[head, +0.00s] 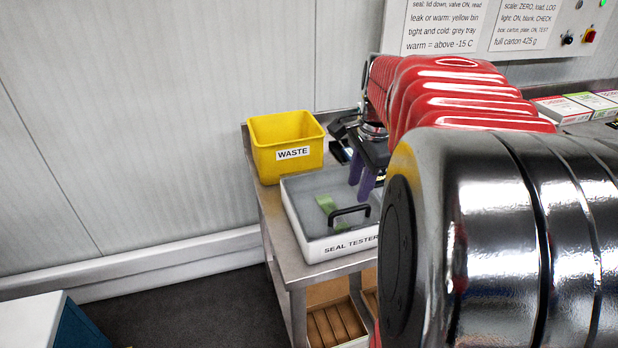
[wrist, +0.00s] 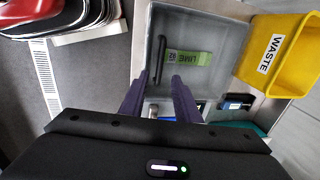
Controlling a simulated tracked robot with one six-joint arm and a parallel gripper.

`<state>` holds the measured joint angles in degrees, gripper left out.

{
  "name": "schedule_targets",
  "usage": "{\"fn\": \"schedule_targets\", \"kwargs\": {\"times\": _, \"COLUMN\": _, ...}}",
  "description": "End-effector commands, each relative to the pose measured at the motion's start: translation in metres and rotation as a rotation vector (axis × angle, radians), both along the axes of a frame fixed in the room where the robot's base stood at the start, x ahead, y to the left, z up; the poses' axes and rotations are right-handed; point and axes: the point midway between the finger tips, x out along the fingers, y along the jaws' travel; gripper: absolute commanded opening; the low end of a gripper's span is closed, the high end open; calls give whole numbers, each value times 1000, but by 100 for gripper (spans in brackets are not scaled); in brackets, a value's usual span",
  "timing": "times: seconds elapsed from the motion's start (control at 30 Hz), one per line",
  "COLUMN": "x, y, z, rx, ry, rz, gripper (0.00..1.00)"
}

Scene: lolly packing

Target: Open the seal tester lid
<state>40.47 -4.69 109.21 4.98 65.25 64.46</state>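The seal tester (head: 312,238) is a white box on the metal bench, labelled on its front. Its grey see-through lid (head: 300,190) looks down, with a black bar handle (head: 350,212) near the front edge. A green LIME packet (head: 332,212) shows through the lid; it also shows in the wrist view (wrist: 188,57). My gripper (head: 362,192) is over the tester's right part, its two purple fingers apart and empty. In the wrist view the handle (wrist: 160,58) lies just beyond and between the fingertips (wrist: 159,76), apparently not touched.
A yellow WASTE bin (head: 287,148) stands behind the tester; it also shows in the wrist view (wrist: 285,45). A small dark device (wrist: 236,102) lies beside the tester. Cartons (head: 565,108) lie at the far right. A tray with slots (head: 335,325) is below the bench.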

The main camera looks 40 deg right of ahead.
Motion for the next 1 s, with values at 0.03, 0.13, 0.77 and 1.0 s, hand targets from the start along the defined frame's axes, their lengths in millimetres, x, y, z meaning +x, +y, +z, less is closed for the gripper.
{"fn": "schedule_targets", "kwargs": {"times": 0.03, "x": 1, "y": 0, "z": -9, "rx": 2, "ry": 2, "rz": 0, "gripper": 29}}
{"fn": "schedule_targets", "kwargs": {"times": 0.13, "x": 4, "y": -1, "z": -24, "rx": 3, "ry": 3, "rz": 0, "gripper": 29}}
{"fn": "schedule_targets", "kwargs": {"times": 0.77, "x": 13, "y": -4, "z": -69, "rx": 0, "ry": 0, "rz": 0, "gripper": 29}}
{"fn": "schedule_targets", "kwargs": {"times": 1.0, "x": 13, "y": -4, "z": -68, "rx": 0, "ry": 0, "rz": 0, "gripper": 18}}
